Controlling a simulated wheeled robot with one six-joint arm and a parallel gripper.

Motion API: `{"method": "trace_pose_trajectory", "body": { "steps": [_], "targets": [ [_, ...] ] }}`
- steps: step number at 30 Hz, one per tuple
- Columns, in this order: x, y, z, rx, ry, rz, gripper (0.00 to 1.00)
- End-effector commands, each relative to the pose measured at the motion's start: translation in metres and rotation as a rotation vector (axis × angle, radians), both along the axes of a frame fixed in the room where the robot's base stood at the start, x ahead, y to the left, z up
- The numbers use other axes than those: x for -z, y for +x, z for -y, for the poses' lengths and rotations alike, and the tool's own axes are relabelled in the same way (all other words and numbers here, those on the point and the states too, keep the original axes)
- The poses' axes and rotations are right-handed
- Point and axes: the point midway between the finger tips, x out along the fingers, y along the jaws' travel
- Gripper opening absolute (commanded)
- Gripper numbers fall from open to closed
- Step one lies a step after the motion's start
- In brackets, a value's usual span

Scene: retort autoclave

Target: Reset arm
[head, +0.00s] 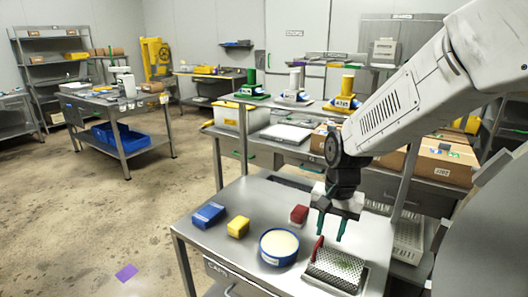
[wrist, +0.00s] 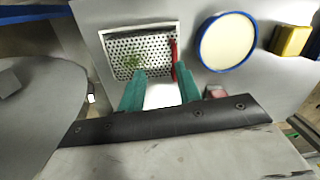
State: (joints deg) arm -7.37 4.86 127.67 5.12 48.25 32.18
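My gripper (head: 332,226) hangs from my arm above the metal table, with its two green fingers pointing down. In the wrist view the fingers of my gripper (wrist: 160,82) are spread apart with nothing between them. Below them is a perforated metal tray (head: 335,268), which also shows in the wrist view (wrist: 104,42). A red bar-like piece (head: 318,249) stands at the tray's edge, and it also shows in the wrist view (wrist: 174,60).
A blue-rimmed round container (head: 279,247), a red block (head: 299,214), a yellow block (head: 238,227) and a blue block (head: 208,215) stand on the metal table (head: 262,197). A shelf table (head: 300,150) with boxes is behind. Open floor lies to the left.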

Motion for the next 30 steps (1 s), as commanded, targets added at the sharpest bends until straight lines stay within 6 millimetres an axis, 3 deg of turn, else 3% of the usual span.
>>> {"method": "trace_pose_trajectory", "body": {
  "steps": [6, 18, 24, 30],
  "targets": [
    [-0.031, -0.07, 0.019, -0.252, -0.011, -0.068, 0.34],
    [-0.095, -0.195, 0.057, -0.516, -0.043, 0.002, 0.34],
    [-0.11, -0.226, 0.066, -0.507, -0.076, 0.093, 0.34],
    [-0.119, -0.231, 0.068, -0.489, -0.09, 0.147, 0.34]
  ]
}}
